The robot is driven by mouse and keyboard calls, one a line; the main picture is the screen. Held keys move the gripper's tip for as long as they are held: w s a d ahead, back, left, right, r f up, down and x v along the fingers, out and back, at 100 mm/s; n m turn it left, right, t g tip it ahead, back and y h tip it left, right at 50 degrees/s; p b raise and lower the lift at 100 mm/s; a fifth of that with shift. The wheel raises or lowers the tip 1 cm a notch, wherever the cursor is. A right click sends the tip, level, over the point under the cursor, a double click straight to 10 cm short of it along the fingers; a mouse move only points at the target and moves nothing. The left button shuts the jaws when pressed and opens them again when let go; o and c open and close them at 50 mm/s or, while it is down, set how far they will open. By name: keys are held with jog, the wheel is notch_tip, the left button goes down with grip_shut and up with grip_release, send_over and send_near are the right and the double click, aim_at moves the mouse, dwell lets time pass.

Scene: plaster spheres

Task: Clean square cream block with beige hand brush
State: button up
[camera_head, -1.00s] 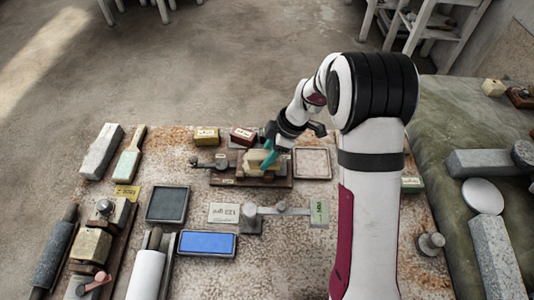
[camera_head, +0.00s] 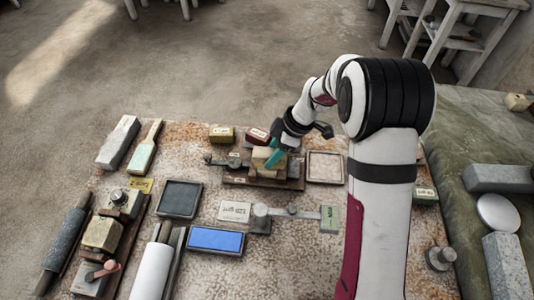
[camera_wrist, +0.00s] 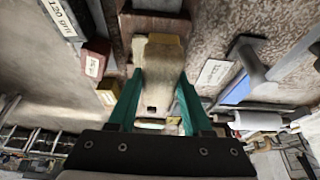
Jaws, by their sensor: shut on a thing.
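My gripper (camera_head: 277,155) has teal fingers shut on a beige piece with a small dark hole at its near end, which looks like the beige hand brush (camera_wrist: 158,88). In the wrist view it lies between both fingertips (camera_wrist: 160,95). The square cream block (camera_head: 264,166) sits on a dark wooden fixture (camera_head: 235,179) at the back middle of the table. The brush is over or against the block; its underside is hidden, so contact cannot be told.
A red box (camera_head: 257,135) and a yellow box (camera_head: 221,133) stand behind the fixture. A shallow tray (camera_head: 325,167) lies to its right. A dark tray (camera_head: 180,198), a blue pad (camera_head: 215,240) and a bar-shaped metal tool (camera_head: 285,212) lie in front. The table's front right is clearer.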

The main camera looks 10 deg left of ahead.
aim_at(267, 148)
jog(key=shift+d+r, duration=0.2)
jog(key=shift+d, duration=0.1)
jog(key=shift+w+f, duration=0.15)
jog(key=shift+w, duration=1.05)
jog(key=shift+f, duration=0.6)
jog(key=shift+d, duration=0.1)
jog(key=shift+d, duration=1.05)
jog(key=shift+a, duration=0.1)
jog(key=shift+a, duration=2.15)
